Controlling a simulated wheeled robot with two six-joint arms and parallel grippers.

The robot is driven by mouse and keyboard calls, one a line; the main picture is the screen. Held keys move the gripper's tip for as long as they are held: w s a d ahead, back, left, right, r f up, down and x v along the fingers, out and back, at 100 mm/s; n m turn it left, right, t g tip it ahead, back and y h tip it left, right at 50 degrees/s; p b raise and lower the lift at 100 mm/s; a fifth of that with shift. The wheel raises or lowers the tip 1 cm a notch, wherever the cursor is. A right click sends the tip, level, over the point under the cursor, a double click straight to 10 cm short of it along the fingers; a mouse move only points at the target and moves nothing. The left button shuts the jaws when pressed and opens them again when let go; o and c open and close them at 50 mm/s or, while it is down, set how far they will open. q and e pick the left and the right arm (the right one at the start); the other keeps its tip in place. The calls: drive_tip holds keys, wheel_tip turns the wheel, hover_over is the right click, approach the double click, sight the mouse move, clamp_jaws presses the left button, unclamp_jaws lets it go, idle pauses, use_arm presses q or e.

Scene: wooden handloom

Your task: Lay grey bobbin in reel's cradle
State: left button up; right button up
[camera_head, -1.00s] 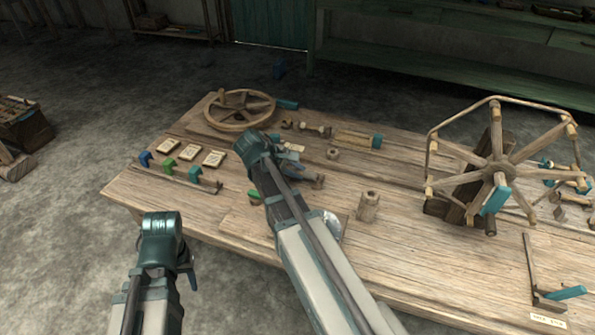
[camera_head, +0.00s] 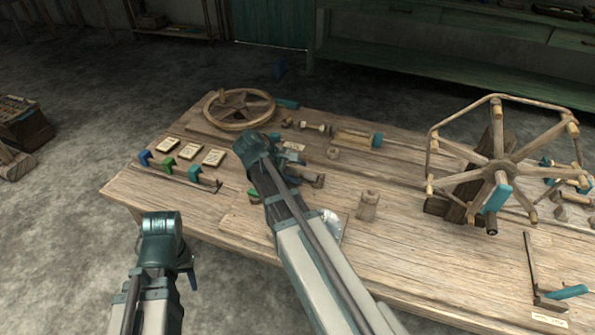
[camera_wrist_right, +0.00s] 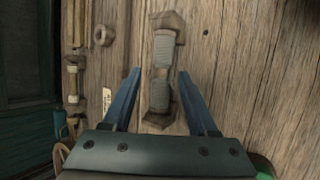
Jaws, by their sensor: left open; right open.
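The grey bobbin (camera_wrist_right: 163,50) lies on the wooden table in the right wrist view, with a brown many-sided end at top and bottom. My right gripper (camera_wrist_right: 159,77) is open, one blue finger on each side of the bobbin's lower half, with visible gaps. In the head view one brown end of the bobbin (camera_head: 311,179) shows just right of my right wrist, which hides the rest. The wooden reel (camera_head: 497,163) stands on the right part of the table; I cannot clearly make out its cradle. My left gripper (camera_head: 190,268) is low at the left, off the table's front edge, its fingers mostly hidden.
A spoked wheel (camera_head: 238,108) is at the table's back left. Cards (camera_head: 190,151) and coloured hooks (camera_head: 195,173) lie at the left. A short wooden post (camera_head: 368,205) stands between the bobbin and the reel. The front middle tabletop is mostly clear.

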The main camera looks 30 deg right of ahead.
use_arm(q)
wheel_tip(320, 180, up, 10)
drive_tip(key=p, duration=0.9)
drive_tip(key=shift+p, duration=0.4)
use_arm(e)
drive_tip(key=v, duration=1.3)
drive_tip(key=shift+a+r, duration=0.15)
drive_tip(key=shift+r, duration=0.05)
use_arm(q)
drive_tip(key=shift+d+r, duration=0.1)
drive_tip(key=shift+r, duration=0.05)
